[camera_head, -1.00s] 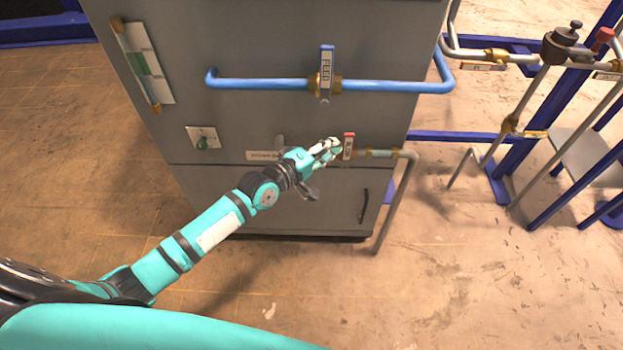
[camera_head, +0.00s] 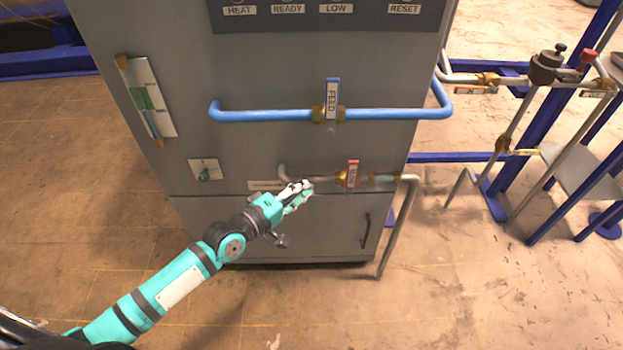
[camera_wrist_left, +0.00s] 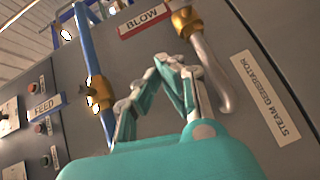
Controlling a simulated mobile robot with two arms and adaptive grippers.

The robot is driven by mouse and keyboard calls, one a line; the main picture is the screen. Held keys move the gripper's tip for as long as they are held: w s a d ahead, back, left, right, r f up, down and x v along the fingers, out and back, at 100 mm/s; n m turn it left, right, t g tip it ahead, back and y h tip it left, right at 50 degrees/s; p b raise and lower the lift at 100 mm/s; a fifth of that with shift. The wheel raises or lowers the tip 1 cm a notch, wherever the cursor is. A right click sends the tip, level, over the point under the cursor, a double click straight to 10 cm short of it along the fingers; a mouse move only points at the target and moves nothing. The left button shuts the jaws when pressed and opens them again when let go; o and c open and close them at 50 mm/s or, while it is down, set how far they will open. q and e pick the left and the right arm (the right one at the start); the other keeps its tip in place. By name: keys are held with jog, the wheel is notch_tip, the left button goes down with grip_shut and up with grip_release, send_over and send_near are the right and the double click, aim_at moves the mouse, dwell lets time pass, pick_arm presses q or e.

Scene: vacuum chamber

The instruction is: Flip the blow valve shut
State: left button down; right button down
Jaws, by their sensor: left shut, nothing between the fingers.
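The blow valve is a small red-tipped lever (camera_head: 352,174) on a brass body on the low grey pipe of the cabinet front. The lever stands upright, across the horizontal pipe. In the left wrist view the lever (camera_wrist_left: 143,20), marked BLOW, shows at the top, crosswise to its pipe. My left gripper (camera_head: 308,186) is left of the valve in the head view, apart from the lever. Its fingertips (camera_wrist_left: 163,64) are together with nothing between them, and they lie below the lever in the wrist view. My right gripper is in neither view.
A blue pipe (camera_head: 265,115) with an upright FEED lever (camera_head: 332,98) runs above. The grey pipe's elbow (camera_wrist_left: 224,103) is beside my fingers. A pipe leg (camera_head: 398,230) drops to the floor at right. A blue frame with more valves stands further right.

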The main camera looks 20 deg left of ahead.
pick_arm(q)
jog(key=v, duration=0.4)
jog(key=shift+a+f, duration=0.15)
jog(key=shift+f, duration=0.15)
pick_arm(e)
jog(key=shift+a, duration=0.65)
